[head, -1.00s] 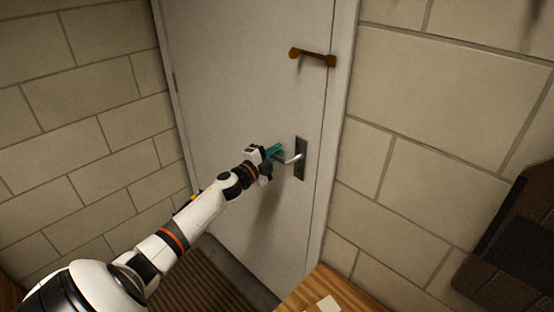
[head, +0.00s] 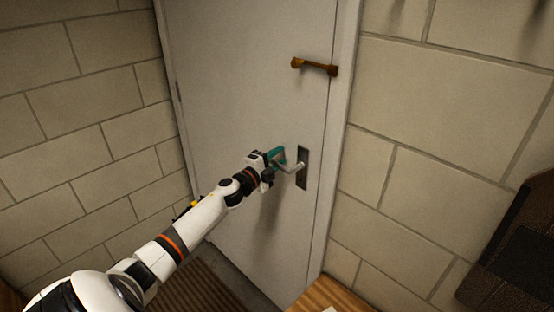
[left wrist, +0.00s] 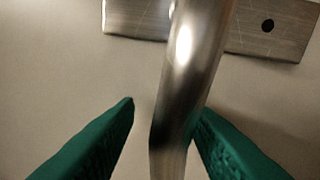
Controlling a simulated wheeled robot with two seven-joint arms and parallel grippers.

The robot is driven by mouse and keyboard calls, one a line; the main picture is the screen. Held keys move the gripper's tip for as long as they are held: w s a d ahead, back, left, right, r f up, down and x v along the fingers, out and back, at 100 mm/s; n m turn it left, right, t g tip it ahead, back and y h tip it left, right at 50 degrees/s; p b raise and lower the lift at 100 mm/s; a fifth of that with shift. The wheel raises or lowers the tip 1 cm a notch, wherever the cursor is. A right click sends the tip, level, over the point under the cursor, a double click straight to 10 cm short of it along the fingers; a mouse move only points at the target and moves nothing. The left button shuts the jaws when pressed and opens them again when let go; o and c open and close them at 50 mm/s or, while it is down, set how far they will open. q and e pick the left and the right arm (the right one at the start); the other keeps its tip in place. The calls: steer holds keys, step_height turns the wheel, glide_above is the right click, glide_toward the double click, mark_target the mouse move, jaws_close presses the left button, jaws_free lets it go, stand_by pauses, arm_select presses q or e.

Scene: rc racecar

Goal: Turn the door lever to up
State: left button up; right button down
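The door lever (head: 293,168) is a silver bent handle on a dark plate (head: 302,180) near the right edge of a pale door (head: 235,80). In the head view it points left from the plate. My left gripper (head: 278,158) with teal fingers is at the lever's free end. In the left wrist view the lever (left wrist: 188,60) runs between the two fingers (left wrist: 164,108). The fingers are apart; the right one is close against the lever or overlaps it, and contact is unclear. A gap shows at the left finger. My right gripper is not in view.
A brown bar handle (head: 314,66) is fixed higher on the door. Block walls (head: 440,120) flank the door. A wooden surface (head: 335,295) is at the bottom, and a dark brown object (head: 515,250) is at the lower right.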

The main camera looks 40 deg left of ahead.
arm_select(q)
steer(key=shift+s+f, duration=0.15)
steer(key=shift+s, duration=0.25)
steer(key=s+b, duration=0.1)
steer(key=s, duration=1)
steer(key=shift+s+f+b, duration=0.15)
steer(key=shift+f+b, duration=0.1)
steer(key=shift+b, duration=0.1)
